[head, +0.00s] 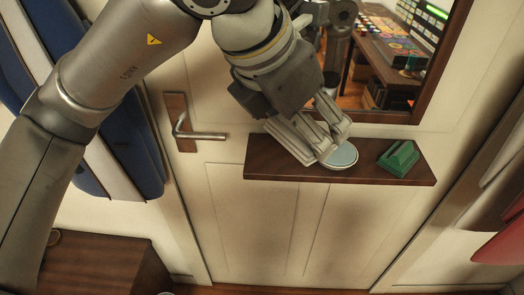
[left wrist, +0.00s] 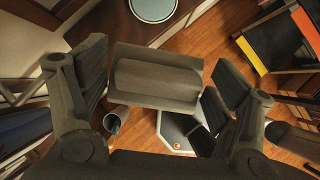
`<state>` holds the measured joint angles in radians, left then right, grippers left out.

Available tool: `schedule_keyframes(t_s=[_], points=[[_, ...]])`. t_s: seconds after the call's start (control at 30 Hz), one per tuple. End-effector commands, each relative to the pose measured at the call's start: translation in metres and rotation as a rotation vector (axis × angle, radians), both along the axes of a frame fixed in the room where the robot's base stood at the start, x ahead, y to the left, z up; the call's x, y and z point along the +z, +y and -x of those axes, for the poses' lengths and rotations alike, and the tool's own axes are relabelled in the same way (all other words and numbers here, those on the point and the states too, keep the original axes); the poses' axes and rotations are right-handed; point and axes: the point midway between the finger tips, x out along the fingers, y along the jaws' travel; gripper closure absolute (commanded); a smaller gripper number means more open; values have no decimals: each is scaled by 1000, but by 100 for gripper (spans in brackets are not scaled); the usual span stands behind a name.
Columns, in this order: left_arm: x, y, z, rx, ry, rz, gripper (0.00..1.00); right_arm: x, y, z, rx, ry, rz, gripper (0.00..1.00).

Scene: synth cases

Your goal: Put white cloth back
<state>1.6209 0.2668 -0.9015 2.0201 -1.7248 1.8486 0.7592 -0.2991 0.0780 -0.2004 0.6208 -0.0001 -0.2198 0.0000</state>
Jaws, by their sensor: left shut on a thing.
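My left gripper (head: 318,132) reaches down from the top over a dark wooden shelf (head: 258,170) on a panelled door. In the left wrist view, its fingers (left wrist: 155,95) are closed on a grey, folded-looking block (left wrist: 155,75), which seems to be the white cloth in shadow. In the head view, I cannot clearly tell the cloth from the pale fingers. A round, pale blue-topped object (head: 342,157) lies on the shelf just beyond the fingertips. It also shows at the top of the left wrist view (left wrist: 153,9). My right gripper is not in view.
A green object (head: 399,158) sits on the shelf's right part. A metal door handle (head: 203,135) is left of the shelf. A brown cabinet (head: 105,266) stands at lower left. A grey cylindrical container (left wrist: 117,119) shows near the floor.

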Motion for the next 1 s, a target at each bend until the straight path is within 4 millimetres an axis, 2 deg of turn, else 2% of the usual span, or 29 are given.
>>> schedule_keyframes(t_s=[0.03,0.17,0.27,0.37,0.63,0.7,0.87,1.0], points=[[-8,3,6,20,20,17,36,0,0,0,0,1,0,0],[-19,7,14,69,53,48,36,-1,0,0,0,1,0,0],[-24,10,10,86,65,58,36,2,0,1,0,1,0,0],[-32,14,-6,93,70,59,36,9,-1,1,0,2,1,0],[-60,26,-72,93,69,58,36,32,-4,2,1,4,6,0],[-76,27,-83,89,70,57,36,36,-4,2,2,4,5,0],[-101,31,-104,88,66,58,36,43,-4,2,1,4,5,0],[-111,31,-112,85,63,60,36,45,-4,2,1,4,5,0]])
